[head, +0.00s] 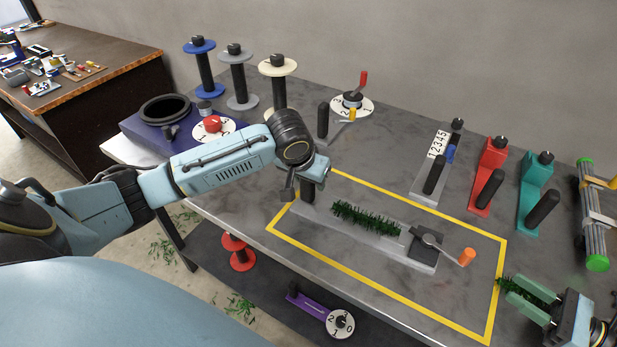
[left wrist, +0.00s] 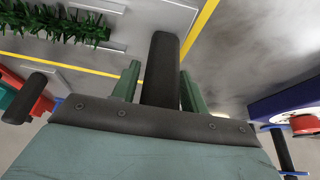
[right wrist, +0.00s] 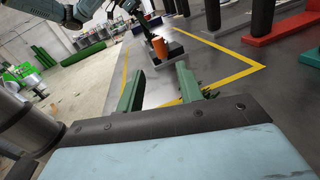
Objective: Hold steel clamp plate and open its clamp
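The steel clamp plate (head: 322,221) lies inside the yellow outline. It has an upright black post at its left end (head: 308,190), a green bristly strand (head: 365,216) along it, and a black clamp block (head: 424,248) with a lever ending in an orange knob (head: 466,257). The knob also shows in the right wrist view (right wrist: 160,48). My left gripper (left wrist: 160,75) is open, with its fingers on either side of the black post (left wrist: 161,65); a small gap shows on one side. My right gripper (head: 530,300) is open and empty, right of the plate, apart from the knob.
Behind stand blue, grey and cream spools (head: 278,67), a purple base with a red knob (head: 212,125) and a dial (head: 352,104). Red (head: 487,175) and teal (head: 537,190) holders stand back right.

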